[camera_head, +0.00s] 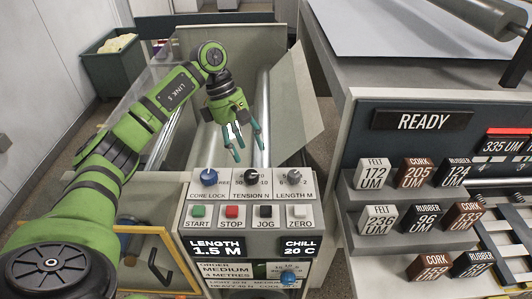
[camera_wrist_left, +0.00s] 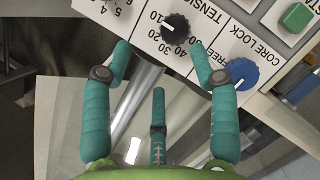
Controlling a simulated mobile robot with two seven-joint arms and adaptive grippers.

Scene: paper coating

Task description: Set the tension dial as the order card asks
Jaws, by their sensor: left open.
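The black tension dial (camera_head: 252,177) is the middle knob on the control panel. In the left wrist view the dial (camera_wrist_left: 175,27) appears upside down, and its white mark points to the left, near the 10. My left gripper (camera_head: 247,150) is open and empty, just behind the panel's top edge. In the left wrist view two fingertips of the gripper (camera_wrist_left: 161,58) stand either side of the dial's direction, and nothing shows between them. The order card (camera_head: 228,272) reads MEDIUM and 4 METRES; its small lower print is partly unreadable. My right gripper is out of view.
The blue core lock knob (camera_head: 209,177) and the grey length knob (camera_head: 294,177) flank the dial. START, STOP, JOG and ZERO buttons sit below. A tilted panel (camera_head: 300,105) stands behind. Labelled blocks fill a rack (camera_head: 350,212) at right.

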